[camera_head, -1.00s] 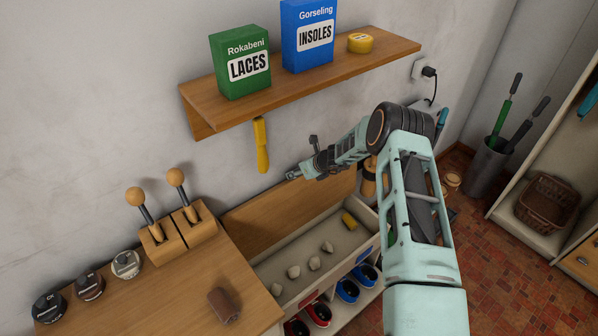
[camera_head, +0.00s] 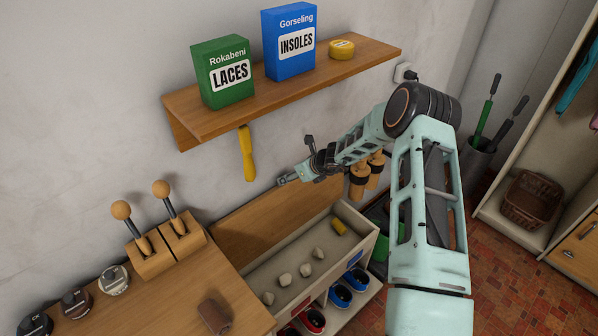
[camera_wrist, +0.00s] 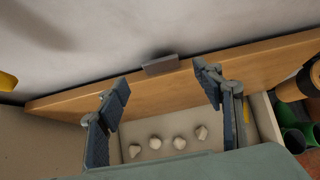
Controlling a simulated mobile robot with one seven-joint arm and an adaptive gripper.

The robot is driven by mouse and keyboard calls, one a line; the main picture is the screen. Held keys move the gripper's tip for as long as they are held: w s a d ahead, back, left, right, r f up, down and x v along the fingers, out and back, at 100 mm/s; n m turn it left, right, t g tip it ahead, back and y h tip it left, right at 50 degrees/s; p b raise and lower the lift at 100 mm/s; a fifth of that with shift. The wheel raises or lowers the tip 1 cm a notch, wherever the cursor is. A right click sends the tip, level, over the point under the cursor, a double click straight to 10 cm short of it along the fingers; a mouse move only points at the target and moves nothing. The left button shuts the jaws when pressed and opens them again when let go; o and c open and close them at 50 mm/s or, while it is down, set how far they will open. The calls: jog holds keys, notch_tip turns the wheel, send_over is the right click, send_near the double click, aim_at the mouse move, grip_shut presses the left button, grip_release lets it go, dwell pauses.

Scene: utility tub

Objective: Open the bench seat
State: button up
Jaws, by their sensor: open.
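The bench seat lid (camera_head: 245,224) is a wooden panel standing raised along the wall, behind the open bench box (camera_head: 284,311). It also spans the wrist view (camera_wrist: 75,101), with a small grey tab (camera_wrist: 160,65) at its upper edge. Inside the box lie several pale stones (camera_head: 305,270) and a yellow piece (camera_head: 338,227). My gripper (camera_head: 283,181) is open and empty near the lid's top edge. In the wrist view its fingers (camera_wrist: 162,90) are spread before the lid, below the tab. Whether they touch the lid I cannot tell.
A shelf (camera_head: 280,92) with a green box and a blue box hangs above, a yellow shoehorn-like tool (camera_head: 246,153) below it. A wooden counter (camera_head: 160,302) with two levers and knobs stands left. Shoes (camera_head: 340,296) sit under the box.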

jog(key=shift+v, duration=2.7)
